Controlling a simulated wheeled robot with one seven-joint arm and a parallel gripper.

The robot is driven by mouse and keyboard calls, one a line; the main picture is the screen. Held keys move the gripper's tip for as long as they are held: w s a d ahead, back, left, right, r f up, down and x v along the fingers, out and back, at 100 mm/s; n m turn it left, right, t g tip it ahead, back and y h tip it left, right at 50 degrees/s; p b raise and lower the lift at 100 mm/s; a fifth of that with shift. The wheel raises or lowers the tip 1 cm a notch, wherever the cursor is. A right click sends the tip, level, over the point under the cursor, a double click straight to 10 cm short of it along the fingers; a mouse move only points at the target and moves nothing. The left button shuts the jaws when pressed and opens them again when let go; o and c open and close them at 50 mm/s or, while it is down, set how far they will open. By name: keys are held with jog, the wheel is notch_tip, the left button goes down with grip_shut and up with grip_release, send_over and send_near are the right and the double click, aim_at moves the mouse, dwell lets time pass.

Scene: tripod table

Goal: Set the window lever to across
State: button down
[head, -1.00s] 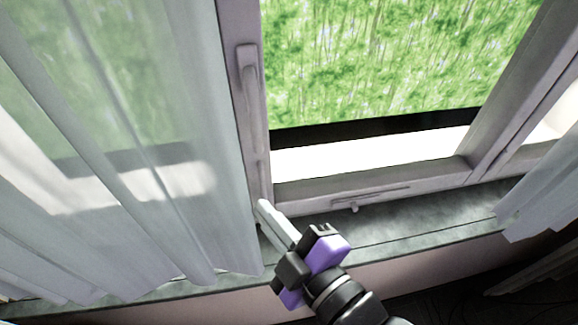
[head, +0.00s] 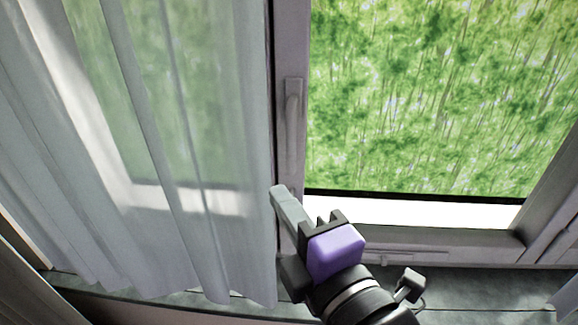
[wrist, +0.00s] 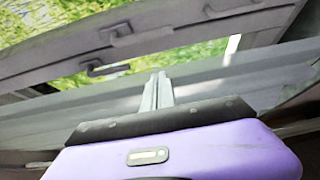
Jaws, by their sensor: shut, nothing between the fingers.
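The window lever (head: 292,112) is a pale grey handle on the upright frame post left of the glass. Its grip hangs down along the post from its upper mount. My gripper (head: 278,190) is below the lever, apart from it in the picture, with its pale fingers pointing up and left beside the curtain edge. The fingers are shut and empty, and they also show closed together in the wrist view (wrist: 158,80). In the wrist view a handle-like shape lies at the upper left, but I cannot tell whether it is the lever.
A sheer white curtain (head: 180,130) hangs just left of the lever and my fingers. The window frame's bottom rail (head: 430,240) and a grey stone sill (head: 480,292) lie to the right. The glass (head: 430,90) shows green foliage.

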aim_at(289, 128)
jog(key=shift+w+f, duration=0.1)
jog(key=b+x, duration=0.2)
jog(key=x, duration=0.8)
jog(key=shift+w+d, duration=0.15)
jog(key=shift+d, duration=0.85)
jog(key=shift+w+d, duration=0.15)
jog(key=shift+d, duration=0.85)
jog(key=shift+d+p, duration=0.1)
jog(key=shift+p, duration=0.25)
